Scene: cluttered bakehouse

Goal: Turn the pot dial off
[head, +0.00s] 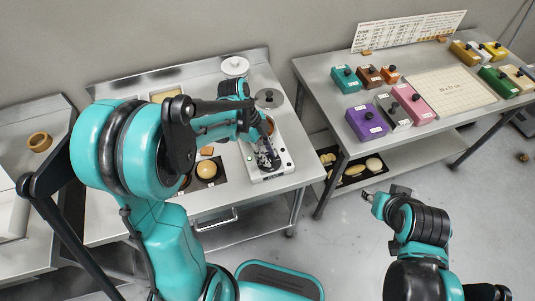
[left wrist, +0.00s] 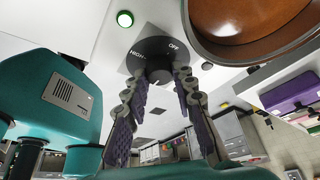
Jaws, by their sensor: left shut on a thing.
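The pot dial (left wrist: 154,72) is a dark round knob on the white front of the cooking unit, with HIGH and OFF lettering around it in the left wrist view. My left gripper (left wrist: 157,84) has its two fingers closed on either side of the dial. Where the dial points is not clear. In the head view my left gripper (head: 267,160) is at the front of the white unit (head: 285,158) and hides the dial. The brown pot (left wrist: 255,22) is just beyond the dial. My right gripper (head: 369,196) hangs over the floor, apart from everything; its jaws are too small to read.
A green lamp (left wrist: 125,19) glows beside the dial. A grey lid (head: 269,98) and a white canister (head: 235,67) stand behind the unit. A dark board with buns (head: 207,169) lies to its left. The right table (head: 330,90) holds several coloured boxes.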

